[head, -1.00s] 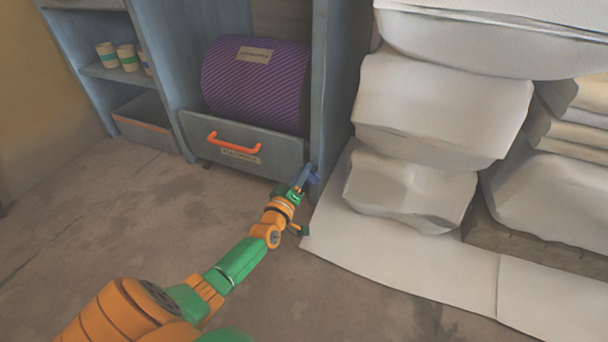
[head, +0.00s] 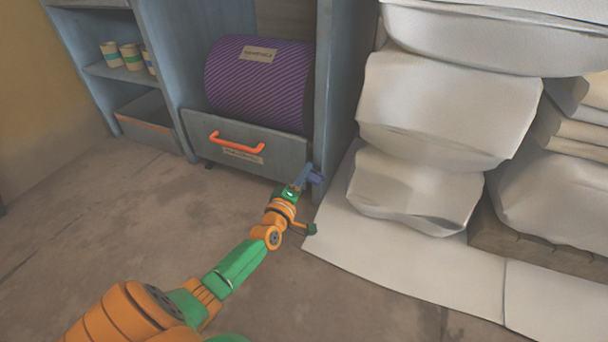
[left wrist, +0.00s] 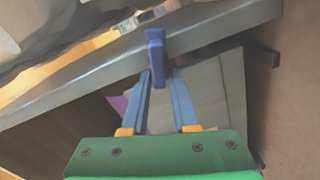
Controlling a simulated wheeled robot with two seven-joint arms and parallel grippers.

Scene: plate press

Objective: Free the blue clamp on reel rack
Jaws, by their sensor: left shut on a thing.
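The blue clamp (head: 315,178) sits at the lower right front corner of the blue-grey reel rack (head: 326,90), beside the drawer. In the left wrist view the clamp (left wrist: 156,48) is a dark blue block on the rack's edge, with a tongue reaching down between my fingers. My left gripper (head: 303,181) is shut on the clamp; its two blue fingers (left wrist: 162,76) lie on either side of it in the left wrist view. My right gripper is not in view.
The rack's drawer (head: 220,147) has an orange handle (head: 237,142) and stands below a purple striped reel (head: 258,85). White wrapped stacks (head: 420,125) rise close on the right, above white sheeting (head: 400,265). The floor (head: 110,230) on the left is clear.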

